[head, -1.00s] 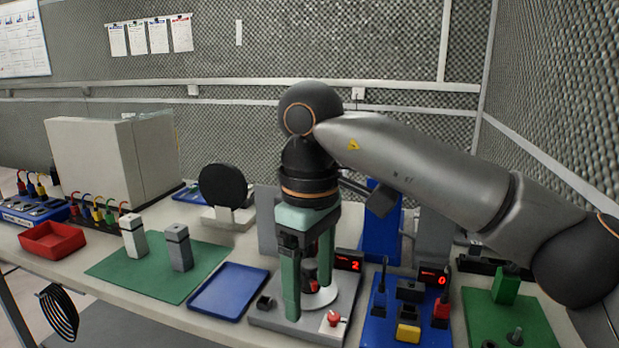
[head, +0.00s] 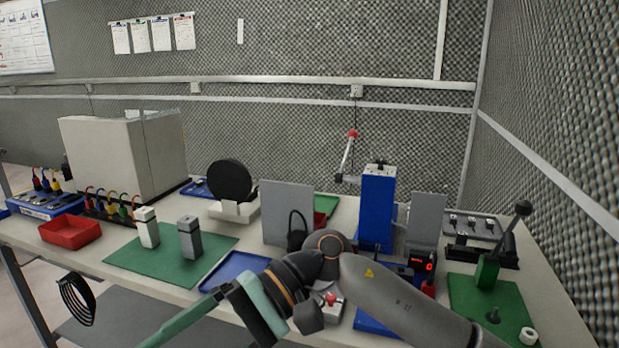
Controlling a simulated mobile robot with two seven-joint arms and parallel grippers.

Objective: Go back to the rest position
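My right arm comes in from the right and lies low across the front of the bench. Its gripper (head: 180,328) points left and down near the lower edge of the head view. One long teal finger shows clearly; the other is hidden or out of frame, so its opening cannot be told. I see nothing held on the visible part. My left gripper is not in view.
Under or behind my arm are a blue tray (head: 226,268) and a red knob (head: 331,299). A green mat (head: 140,262) with two grey-white blocks is at left. A blue tower (head: 377,208) and a black-knobbed lever (head: 507,235) stand right.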

